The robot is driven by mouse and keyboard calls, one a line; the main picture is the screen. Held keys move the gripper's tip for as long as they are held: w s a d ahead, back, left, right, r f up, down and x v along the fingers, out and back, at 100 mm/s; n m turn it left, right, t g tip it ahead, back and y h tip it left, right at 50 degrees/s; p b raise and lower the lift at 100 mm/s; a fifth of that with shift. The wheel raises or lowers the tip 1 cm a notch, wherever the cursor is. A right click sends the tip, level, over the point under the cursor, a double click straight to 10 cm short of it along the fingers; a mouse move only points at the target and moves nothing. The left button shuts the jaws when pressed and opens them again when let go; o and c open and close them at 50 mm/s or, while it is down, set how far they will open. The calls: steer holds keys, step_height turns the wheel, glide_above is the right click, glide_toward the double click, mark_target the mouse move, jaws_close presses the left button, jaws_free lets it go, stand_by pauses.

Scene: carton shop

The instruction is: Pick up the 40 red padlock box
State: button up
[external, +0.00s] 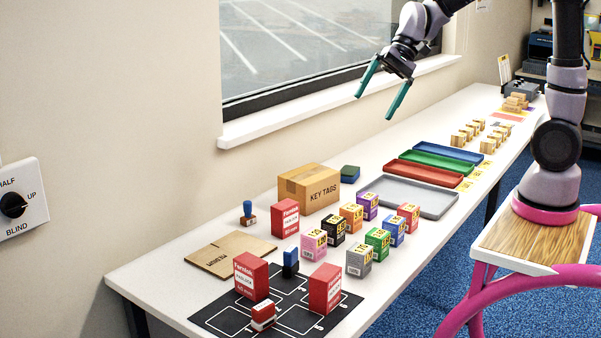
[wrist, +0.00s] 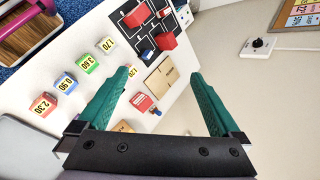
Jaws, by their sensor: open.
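Several red boxes are in view. Three tall red boxes with white Farnlok labels stand on the white table in the external view: one beside the carton (external: 285,217), one at the left of the black mat (external: 251,275), one at its right (external: 325,288). Their size print is too small to read surely. In the wrist view red boxes show beside the cardboard sheet (wrist: 143,103) and on the mat (wrist: 137,15) (wrist: 165,40). My gripper (external: 375,106) is open and empty, high above the table near the window; its two green fingers also show in the wrist view (wrist: 160,78).
A KEY TAGS carton (external: 308,190) and flat cardboard (external: 230,253) lie near the wall. Several small coloured price cubes (external: 377,243) stand in rows. A grey tray (external: 415,196) is behind them.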

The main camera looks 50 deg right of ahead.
steer(key=w+a+f+m+g+y, duration=0.2)
steer(key=w+a+f+m, duration=0.1)
steer(key=w+a+f, duration=0.4)
steer(key=m+t+y, duration=0.1)
steer(key=m+y, duration=0.3)
steer(key=m, duration=0.4)
glide_toward(250, 260)
steer(key=x, duration=0.4)
steer(key=shift+a+f, duration=0.15)
steer(key=shift+f, duration=0.15)
steer(key=shift+f+x, duration=0.15)
steer(key=shift+x, duration=1.35)
steer(key=shift+f+x, duration=0.1)
steer(key=shift+x, duration=1.4)
steer(key=c, duration=1.2)
steer(key=shift+r, duration=0.1)
steer(key=shift+c, duration=1)
